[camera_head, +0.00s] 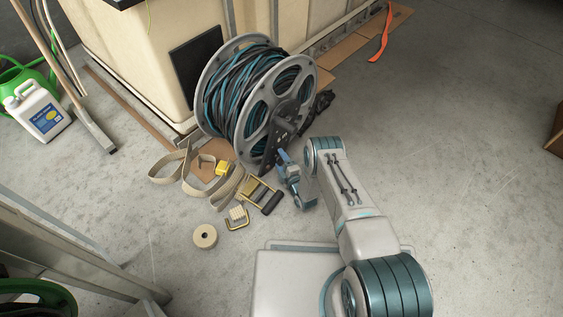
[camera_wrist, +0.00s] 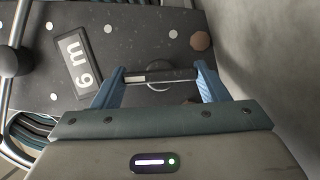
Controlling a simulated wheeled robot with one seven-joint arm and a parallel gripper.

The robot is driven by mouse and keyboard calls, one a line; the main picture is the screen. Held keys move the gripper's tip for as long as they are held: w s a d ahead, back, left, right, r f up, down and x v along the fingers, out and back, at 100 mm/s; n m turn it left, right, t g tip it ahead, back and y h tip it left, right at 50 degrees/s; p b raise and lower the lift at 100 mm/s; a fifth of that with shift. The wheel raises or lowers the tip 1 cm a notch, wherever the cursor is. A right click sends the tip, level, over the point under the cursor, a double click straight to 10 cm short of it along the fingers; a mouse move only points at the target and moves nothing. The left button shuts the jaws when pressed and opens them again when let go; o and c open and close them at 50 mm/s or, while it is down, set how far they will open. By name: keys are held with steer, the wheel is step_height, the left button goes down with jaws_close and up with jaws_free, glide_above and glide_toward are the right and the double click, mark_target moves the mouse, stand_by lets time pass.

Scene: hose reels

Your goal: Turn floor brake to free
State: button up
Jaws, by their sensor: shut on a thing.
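The hose reel (camera_head: 255,95) has grey flanges wound with black and teal hose and stands on the floor. A dark side plate (camera_head: 281,133) faces my arm. In the wrist view this plate (camera_wrist: 150,30) shows pale dots, a copper-coloured disc and a "6 m" label (camera_wrist: 78,62). My gripper (camera_wrist: 160,77) is at the plate, its blue fingers shut on the ends of a short dark bar with a silver section, which looks like the floor brake (camera_wrist: 172,75). A round outline shows behind the bar. In the head view my gripper (camera_head: 283,158) hides the brake.
A tan strap (camera_head: 170,165), a yellow-and-black tool (camera_head: 262,195) and a tape roll (camera_head: 204,236) lie left of my gripper. A white jug (camera_head: 38,112) and green watering can (camera_head: 25,75) stand far left.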

steer(key=shift+f+n+t+y+b, duration=0.15)
steer(key=shift+n+t+y+b, duration=0.2)
steer(key=shift+n, duration=0.65)
steer(key=o, duration=1)
steer(key=shift+c, duration=0.2)
steer(key=p+v, duration=0.5)
steer(key=v, duration=0.7)
steer(key=shift+s+d, duration=0.1)
steer(key=shift+s, duration=0.3)
steer(key=shift+s+d+p, duration=0.3)
steer(key=shift+s, duration=0.2)
